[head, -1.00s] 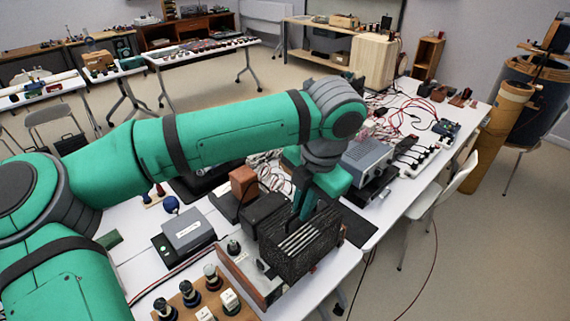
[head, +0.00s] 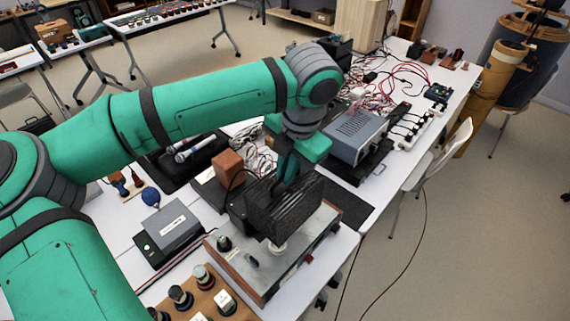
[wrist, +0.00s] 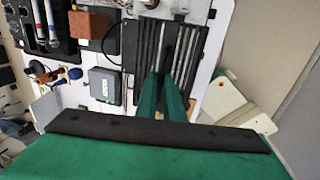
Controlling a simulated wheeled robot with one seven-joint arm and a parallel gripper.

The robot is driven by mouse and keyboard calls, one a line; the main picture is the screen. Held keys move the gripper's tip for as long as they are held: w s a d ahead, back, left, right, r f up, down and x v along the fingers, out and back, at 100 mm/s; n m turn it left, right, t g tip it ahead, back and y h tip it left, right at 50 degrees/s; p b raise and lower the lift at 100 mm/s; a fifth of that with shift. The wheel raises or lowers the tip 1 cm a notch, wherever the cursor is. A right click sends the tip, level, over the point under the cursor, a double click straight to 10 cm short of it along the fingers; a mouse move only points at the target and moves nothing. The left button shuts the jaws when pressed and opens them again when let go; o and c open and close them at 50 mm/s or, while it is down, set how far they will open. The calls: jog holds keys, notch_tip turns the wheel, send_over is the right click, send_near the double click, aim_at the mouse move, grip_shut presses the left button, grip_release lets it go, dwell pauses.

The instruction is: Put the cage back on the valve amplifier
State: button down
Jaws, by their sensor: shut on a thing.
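My gripper (head: 287,172) is shut on the black slatted cage (head: 288,212) and points down into its top. The cage appears tilted and hangs over the back part of the valve amplifier. The amplifier (head: 252,264) has a silvery top, wood-coloured sides and a dark knob on its top left. A pale round part shows just below the cage's lower edge. The cage hides the rest of the amplifier's top; I cannot tell whether they touch. In the wrist view my fingers (wrist: 162,88) meet the cage's slats (wrist: 187,50).
A grey box (head: 170,228) stands left of the amplifier, with a brown block (head: 229,164) behind. A wooden board (head: 205,295) with several valves lies in front. A grey instrument (head: 357,135) stands back right. A white chair (head: 440,165) is beside the bench.

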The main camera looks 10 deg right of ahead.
jog(key=shift+f, duration=6.1)
jog(key=c, duration=1.8)
grip_release()
